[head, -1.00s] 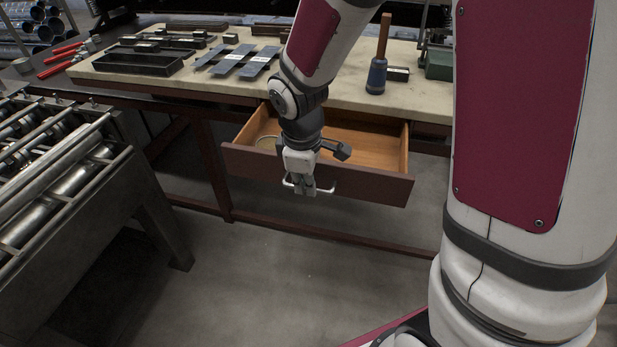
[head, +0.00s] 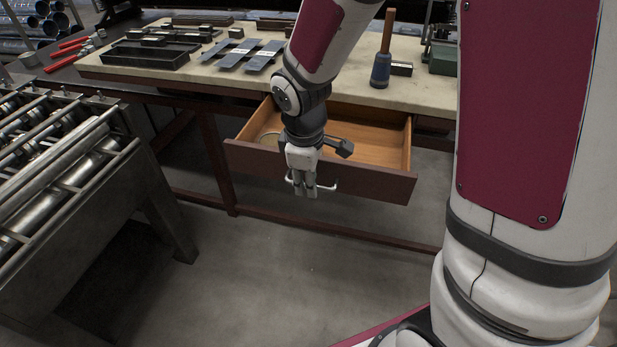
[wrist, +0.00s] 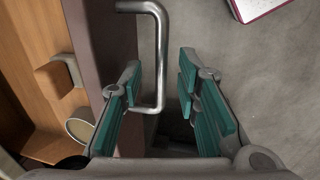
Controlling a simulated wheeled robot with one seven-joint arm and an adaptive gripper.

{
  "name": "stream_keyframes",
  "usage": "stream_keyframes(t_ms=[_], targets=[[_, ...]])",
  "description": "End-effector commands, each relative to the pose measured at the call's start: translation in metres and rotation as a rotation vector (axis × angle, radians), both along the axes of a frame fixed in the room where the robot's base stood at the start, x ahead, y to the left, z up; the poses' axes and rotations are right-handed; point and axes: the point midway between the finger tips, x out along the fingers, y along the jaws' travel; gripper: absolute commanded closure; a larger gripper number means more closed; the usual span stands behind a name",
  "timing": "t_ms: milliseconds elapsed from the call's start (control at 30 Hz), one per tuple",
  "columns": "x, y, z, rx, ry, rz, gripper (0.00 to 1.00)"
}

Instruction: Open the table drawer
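The table drawer (head: 370,184) stands well out from under the worktable, with its wooden inside showing. Its metal handle (wrist: 161,50) is a bent bar on the dark red front; in the head view it shows partly at the gripper's fingers. My gripper (wrist: 160,108) is open, pointing down at the drawer front. Its teal-padded fingers stand apart on either side of the handle bar, with a clear gap on the right. The left finger is close to the bar; I cannot tell if it touches. In the head view my gripper (head: 305,188) hides the middle of the front.
The worktable (head: 340,88) carries metal strips, a dark tray (head: 145,55) and a wooden-handled tool (head: 383,60). A roller machine (head: 60,190) stands at the left. A round container (wrist: 82,130) lies in the drawer. The floor in front is clear.

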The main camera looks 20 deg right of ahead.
Motion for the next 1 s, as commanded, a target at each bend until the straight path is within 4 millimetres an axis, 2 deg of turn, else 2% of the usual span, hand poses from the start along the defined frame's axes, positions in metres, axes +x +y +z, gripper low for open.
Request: stream_keyframes(t_ms=[133, 267, 500, 700, 833, 1000], targets=[[-0.001, 0.000, 0.005, -0.001, -0.001, 0.000, 0.70], [-0.003, 0.002, 0.022, 0.000, -0.004, -0.001, 0.70], [-0.010, 0.008, 0.071, 0.000, -0.006, 0.000, 0.70], [-0.015, 0.011, 0.103, 0.000, -0.003, 0.001, 0.70], [-0.017, 0.013, 0.114, 0.000, -0.001, 0.000, 0.70], [-0.018, 0.013, 0.118, 0.000, 0.000, 0.000, 0.70]])
